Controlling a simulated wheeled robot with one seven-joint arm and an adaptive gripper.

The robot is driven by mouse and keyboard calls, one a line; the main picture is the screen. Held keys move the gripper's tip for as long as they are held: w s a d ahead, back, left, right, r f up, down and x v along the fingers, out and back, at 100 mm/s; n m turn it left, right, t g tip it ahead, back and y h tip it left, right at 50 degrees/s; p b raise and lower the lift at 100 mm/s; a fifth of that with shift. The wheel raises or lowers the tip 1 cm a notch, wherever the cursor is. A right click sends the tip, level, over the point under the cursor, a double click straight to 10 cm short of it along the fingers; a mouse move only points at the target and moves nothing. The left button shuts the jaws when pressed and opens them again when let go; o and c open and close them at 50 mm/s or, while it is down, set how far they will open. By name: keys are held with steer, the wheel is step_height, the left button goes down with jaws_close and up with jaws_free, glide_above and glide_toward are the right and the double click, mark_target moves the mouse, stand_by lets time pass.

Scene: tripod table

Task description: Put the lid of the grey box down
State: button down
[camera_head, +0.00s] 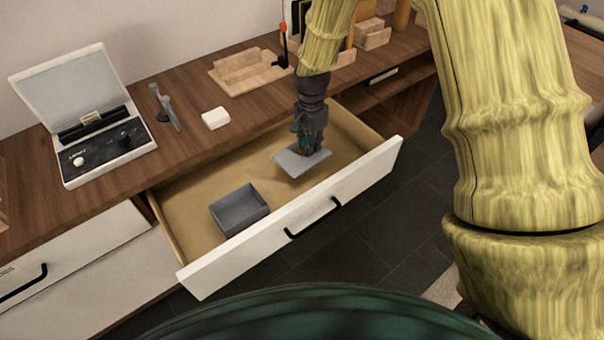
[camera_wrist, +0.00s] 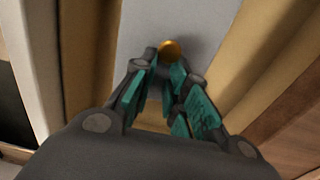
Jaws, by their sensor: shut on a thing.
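The grey box (camera_head: 238,210) stands open, without its lid, in the left part of the pulled-out drawer (camera_head: 190,195). The flat grey lid (camera_head: 293,163) is at the right part of the drawer, under my gripper (camera_head: 308,148). My gripper points down and is shut on the lid. In the wrist view, the lid (camera_wrist: 150,35) lies beyond the teal fingers of my gripper (camera_wrist: 165,80), with a gold knob (camera_wrist: 170,49) at the fingertips. I cannot tell whether the lid touches the drawer floor or hangs just above it.
The drawer's white front (camera_head: 300,222) with a black handle borders the space. On the wooden top stand an open case (camera_head: 105,150), a grey device (camera_head: 166,107), a white block (camera_head: 215,118) and a wooden holder (camera_head: 245,72). Drawer floor between box and lid is bare.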

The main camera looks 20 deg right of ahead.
mark_target(310, 174)
steer(key=shift+s+d+f, duration=0.1)
steer(key=shift+f, duration=0.2)
steer(key=shift+m, duration=0.3)
steer(key=shift+f, duration=5)
steer(key=c, duration=1.4)
jaws_free()
steer(key=shift+f, duration=0.1)
step_height(310, 174, up, 12)
steer(key=shift+r, duration=0.15)
